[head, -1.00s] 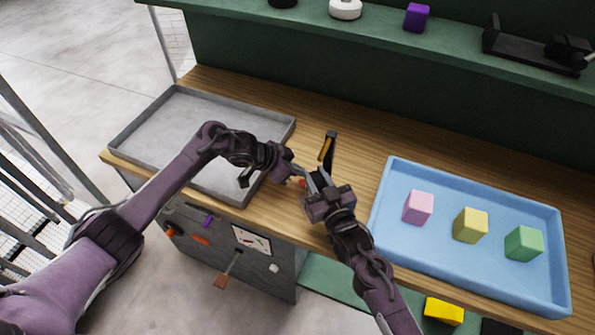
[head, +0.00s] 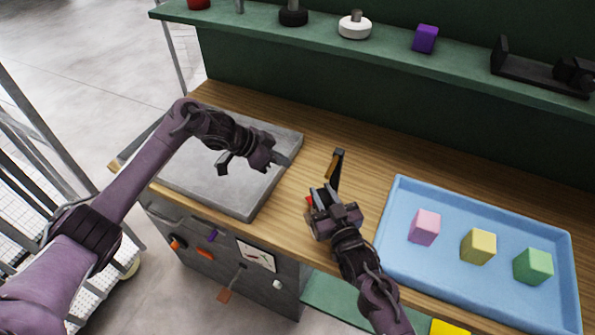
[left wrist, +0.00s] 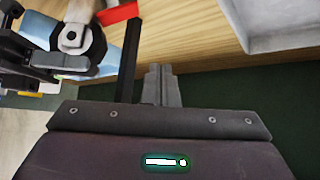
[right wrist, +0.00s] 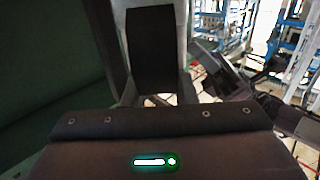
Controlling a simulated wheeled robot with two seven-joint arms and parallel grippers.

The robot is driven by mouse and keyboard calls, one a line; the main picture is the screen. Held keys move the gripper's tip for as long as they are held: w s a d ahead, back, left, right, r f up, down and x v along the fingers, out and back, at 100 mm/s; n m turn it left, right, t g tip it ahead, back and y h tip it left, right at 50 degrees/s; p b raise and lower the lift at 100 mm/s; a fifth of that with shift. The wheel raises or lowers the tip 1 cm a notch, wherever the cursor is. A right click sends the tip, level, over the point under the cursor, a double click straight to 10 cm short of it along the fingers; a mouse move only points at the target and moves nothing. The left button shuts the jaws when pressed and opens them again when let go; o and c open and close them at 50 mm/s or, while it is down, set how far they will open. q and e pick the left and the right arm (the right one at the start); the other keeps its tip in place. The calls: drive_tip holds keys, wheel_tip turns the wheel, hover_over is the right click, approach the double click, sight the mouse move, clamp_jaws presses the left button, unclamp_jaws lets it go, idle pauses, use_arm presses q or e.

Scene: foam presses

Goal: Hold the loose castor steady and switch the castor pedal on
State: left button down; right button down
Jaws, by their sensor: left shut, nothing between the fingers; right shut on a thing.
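The loose castor is mostly hidden by my right gripper (head: 322,194). A dark upright piece with an orange strip (head: 335,168) rises beyond the gripper and seems to be part of it. A small red piece (head: 308,203), likely the pedal, shows at the gripper's left side; the left wrist view shows a red piece (left wrist: 118,14) at the top. I cannot tell the pedal's position. My right gripper is shut on the castor; a dark broad piece (right wrist: 150,50) fills its wrist view. My left gripper (head: 286,160) is shut and empty, apart from the castor, up and left of it.
A grey tray (head: 245,214) lies under my left arm. A blue tray (head: 389,222) with pink, yellow and green blocks stands right of my right gripper. A green shelf (head: 385,38) runs behind. Bare wooden bench (head: 370,150) lies between.

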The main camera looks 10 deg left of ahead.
use_arm(q)
drive_tip(key=shift+a+r, duration=0.95)
drive_tip(key=shift+a, duration=0.25)
use_arm(e)
drive_tip(key=c, duration=1.1)
unclamp_jaws()
